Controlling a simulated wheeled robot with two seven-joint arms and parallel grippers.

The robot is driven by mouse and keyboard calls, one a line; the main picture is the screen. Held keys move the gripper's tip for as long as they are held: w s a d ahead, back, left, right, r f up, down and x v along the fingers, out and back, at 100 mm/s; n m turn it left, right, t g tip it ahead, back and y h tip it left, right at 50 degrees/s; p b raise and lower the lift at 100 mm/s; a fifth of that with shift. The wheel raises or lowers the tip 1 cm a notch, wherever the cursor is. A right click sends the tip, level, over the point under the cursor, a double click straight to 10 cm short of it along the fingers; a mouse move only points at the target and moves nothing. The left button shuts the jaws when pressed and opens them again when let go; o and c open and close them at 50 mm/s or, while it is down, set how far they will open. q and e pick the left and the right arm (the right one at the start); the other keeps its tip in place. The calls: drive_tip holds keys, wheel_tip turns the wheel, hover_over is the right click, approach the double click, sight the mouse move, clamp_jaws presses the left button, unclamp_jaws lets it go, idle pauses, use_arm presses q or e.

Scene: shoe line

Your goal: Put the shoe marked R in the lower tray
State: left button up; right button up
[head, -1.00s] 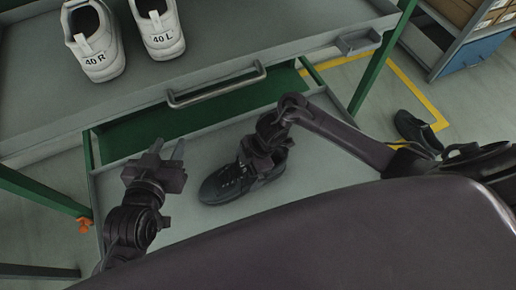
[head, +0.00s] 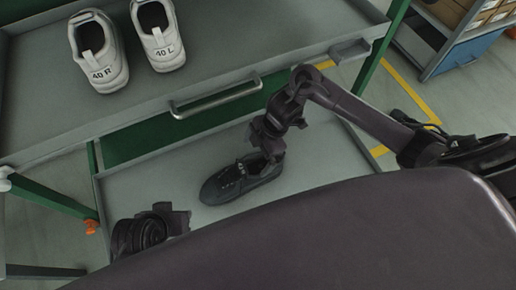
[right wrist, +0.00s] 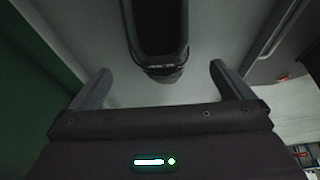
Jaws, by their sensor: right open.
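A white shoe marked 40 R (head: 112,66) stands heel toward me on the upper tray (head: 235,58), left of a white shoe marked 40 L (head: 168,50). A dark laced shoe (head: 235,184) lies in the lower tray (head: 300,168). My right gripper (head: 272,154) is above its heel end. In the right wrist view, the open fingers (right wrist: 160,72) stand on either side of the dark shoe's heel (right wrist: 160,50), apart from it; its heel marking is too small to read. My left gripper (head: 175,220) is low at left, its fingers not clear.
The upper tray has a bar handle (head: 217,96) at its front, over the lower tray. Green frame posts (head: 382,52) stand at the sides. A shelf with boxes (head: 460,25) is at the far right. The lower tray's right part is bare.

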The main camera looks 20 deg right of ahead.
drive_tip(key=m+t+y, duration=0.1)
drive_tip(key=m+t, duration=0.1)
hover_over(234, 179)
drive_tip(key=shift+d+f, duration=0.1)
drive_tip(key=s+d+r+m+t+h, duration=0.2)
drive_tip(key=s+d+m, duration=0.3)
drive_tip(key=m, duration=0.7)
drive_tip(key=s+r+h, duration=0.1)
drive_tip(key=s, duration=0.1)
drive_tip(key=shift+s+r, duration=0.15)
drive_tip(key=shift+s, duration=0.25)
drive_tip(key=shift+s+a, duration=0.1)
